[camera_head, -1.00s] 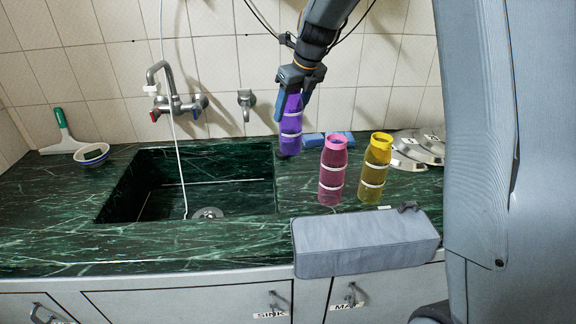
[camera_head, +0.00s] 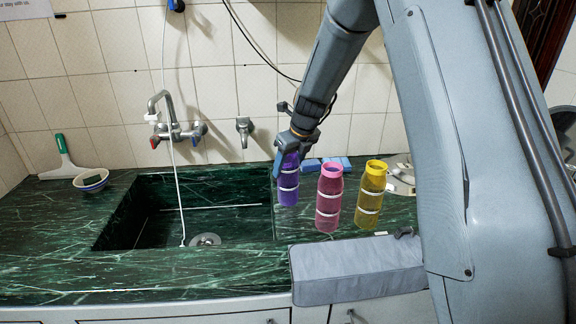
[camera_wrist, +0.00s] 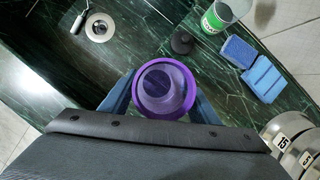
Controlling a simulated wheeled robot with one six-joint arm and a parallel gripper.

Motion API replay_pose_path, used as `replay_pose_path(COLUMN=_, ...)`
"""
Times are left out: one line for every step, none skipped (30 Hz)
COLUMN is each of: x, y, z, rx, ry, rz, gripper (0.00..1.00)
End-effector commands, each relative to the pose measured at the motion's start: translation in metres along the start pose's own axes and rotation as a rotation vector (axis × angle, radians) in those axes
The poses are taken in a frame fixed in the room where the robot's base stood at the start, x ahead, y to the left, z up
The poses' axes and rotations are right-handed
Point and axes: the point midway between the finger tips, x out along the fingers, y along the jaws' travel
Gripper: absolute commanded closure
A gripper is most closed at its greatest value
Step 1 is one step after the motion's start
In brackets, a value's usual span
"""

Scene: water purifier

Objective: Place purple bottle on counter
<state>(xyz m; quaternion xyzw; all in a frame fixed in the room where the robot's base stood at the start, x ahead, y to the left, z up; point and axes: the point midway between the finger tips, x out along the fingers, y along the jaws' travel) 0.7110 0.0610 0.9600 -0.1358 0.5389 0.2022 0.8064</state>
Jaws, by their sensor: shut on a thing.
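The purple bottle (camera_head: 289,186) is upright in my gripper (camera_head: 289,152) in the head view, just right of the sink and left of the pink bottle. In the wrist view the purple bottle (camera_wrist: 164,88) is seen from above between the two blue fingers of my gripper (camera_wrist: 163,92). The gripper is shut on its upper part. The bottle's base is at or close to the dark green marble counter (camera_head: 240,262); I cannot tell whether it touches.
A pink bottle (camera_head: 329,200) and a yellow bottle (camera_head: 370,195) stand just to the right. The sink basin (camera_head: 160,225) is open on the left. Blue sponges (camera_head: 312,165) lie behind, and a grey padded block (camera_head: 355,270) is at the front edge. A bowl (camera_head: 91,180) sits far left.

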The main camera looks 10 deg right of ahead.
Motion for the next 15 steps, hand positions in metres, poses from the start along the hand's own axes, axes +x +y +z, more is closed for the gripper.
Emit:
replay_pose_path(x=0.0002, y=-0.0001, z=0.0000, rx=0.000, ry=0.000, rz=0.000, gripper=0.70)
replay_pose_path(x=0.0008, y=-0.0001, z=-0.0002, rx=0.000, ry=0.000, rz=0.000, gripper=0.70)
replay_pose_path(x=0.0019, y=-0.0001, z=-0.0007, rx=0.000, ry=0.000, rz=0.000, gripper=0.70)
replay_pose_path(x=0.0023, y=-0.0001, z=-0.0009, rx=0.000, ry=0.000, rz=0.000, gripper=0.43)
replay_pose_path(x=0.0020, y=-0.0001, z=-0.0007, rx=0.000, ry=0.000, rz=0.000, gripper=0.38)
replay_pose_path(x=0.0020, y=-0.0001, z=-0.0007, rx=0.000, ry=0.000, rz=0.000, gripper=0.31)
replay_pose_path(x=0.0019, y=-0.0001, z=-0.0007, rx=0.000, ry=0.000, rz=0.000, gripper=0.26)
replay_pose_path(x=0.0019, y=-0.0001, z=-0.0007, rx=0.000, ry=0.000, rz=0.000, gripper=0.26)
replay_pose_path(x=0.0019, y=-0.0001, z=-0.0007, rx=0.000, ry=0.000, rz=0.000, gripper=0.26)
replay_pose_path(x=0.0019, y=-0.0001, z=-0.0007, rx=0.000, ry=0.000, rz=0.000, gripper=0.26)
replay_pose_path(x=0.0019, y=-0.0001, z=-0.0007, rx=0.000, ry=0.000, rz=0.000, gripper=0.26)
replay_pose_path(x=0.0019, y=-0.0001, z=-0.0007, rx=0.000, ry=0.000, rz=0.000, gripper=0.26)
replay_pose_path(x=0.0018, y=-0.0001, z=-0.0007, rx=0.000, ry=0.000, rz=0.000, gripper=0.26)
replay_pose_path(x=0.0018, y=-0.0001, z=-0.0006, rx=0.000, ry=0.000, rz=0.000, gripper=0.26)
replay_pose_path(x=0.0016, y=-0.0001, z=-0.0005, rx=0.000, ry=0.000, rz=0.000, gripper=0.26)
